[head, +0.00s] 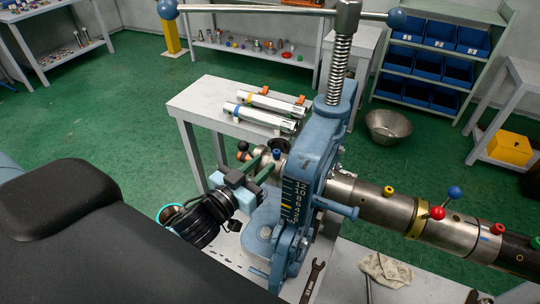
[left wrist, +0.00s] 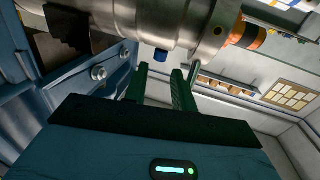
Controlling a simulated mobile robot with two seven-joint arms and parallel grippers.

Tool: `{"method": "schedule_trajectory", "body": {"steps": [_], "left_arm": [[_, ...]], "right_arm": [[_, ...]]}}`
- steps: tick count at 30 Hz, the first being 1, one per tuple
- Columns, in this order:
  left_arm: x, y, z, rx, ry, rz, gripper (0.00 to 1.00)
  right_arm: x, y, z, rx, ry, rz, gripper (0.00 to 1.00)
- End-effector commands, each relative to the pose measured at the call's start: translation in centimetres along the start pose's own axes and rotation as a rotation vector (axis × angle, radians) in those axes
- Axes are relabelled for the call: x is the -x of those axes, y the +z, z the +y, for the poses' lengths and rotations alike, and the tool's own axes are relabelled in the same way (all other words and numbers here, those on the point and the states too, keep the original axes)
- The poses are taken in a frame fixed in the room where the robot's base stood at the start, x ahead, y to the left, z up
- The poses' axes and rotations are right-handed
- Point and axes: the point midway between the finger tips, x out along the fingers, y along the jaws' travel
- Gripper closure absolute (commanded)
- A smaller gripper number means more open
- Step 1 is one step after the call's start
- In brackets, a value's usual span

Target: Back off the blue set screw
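The blue set screw (left wrist: 160,55) sticks out of the metal collar on the pipe (left wrist: 150,20) in the left wrist view. My left gripper (head: 266,160) is beside that pipe end. Its two green fingers are apart in the left wrist view (left wrist: 160,70), with the screw just beyond the gap between the tips. No contact with the screw shows. My right gripper is not in view.
The pipe (head: 365,200) runs right from the vise, with a yellow screw (head: 389,190), a red screw (head: 497,229) and a ball-ended handle (head: 455,192). A wrench (head: 312,280) and a cloth (head: 385,270) lie on the bench. A side table holds metal tubes (head: 265,110).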

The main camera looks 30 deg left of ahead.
Motion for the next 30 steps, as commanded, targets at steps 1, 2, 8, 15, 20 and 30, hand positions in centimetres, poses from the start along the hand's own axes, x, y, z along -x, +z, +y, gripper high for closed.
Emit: {"method": "schedule_trajectory", "body": {"steps": [1,2,8,15,20,30], "left_arm": [[-0.9,-0.3,0.0,-0.001,0.0,0.005,0.74],[-1.3,-0.3,0.0,-0.001,0.001,0.006,0.74],[-3.5,-0.2,0.0,-0.001,0.0,0.003,0.74],[-4.5,0.0,0.0,-0.001,0.0,0.001,0.74],[-4.5,0.0,0.0,0.0,0.0,0.0,0.74],[-4.4,0.0,0.0,0.0,0.0,0.0,1.0]], "right_arm": [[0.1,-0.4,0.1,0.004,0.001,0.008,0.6],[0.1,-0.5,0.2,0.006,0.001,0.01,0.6],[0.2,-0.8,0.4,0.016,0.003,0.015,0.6],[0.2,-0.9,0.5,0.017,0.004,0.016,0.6],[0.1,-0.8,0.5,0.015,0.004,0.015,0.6],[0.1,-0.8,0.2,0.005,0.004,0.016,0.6]]}}
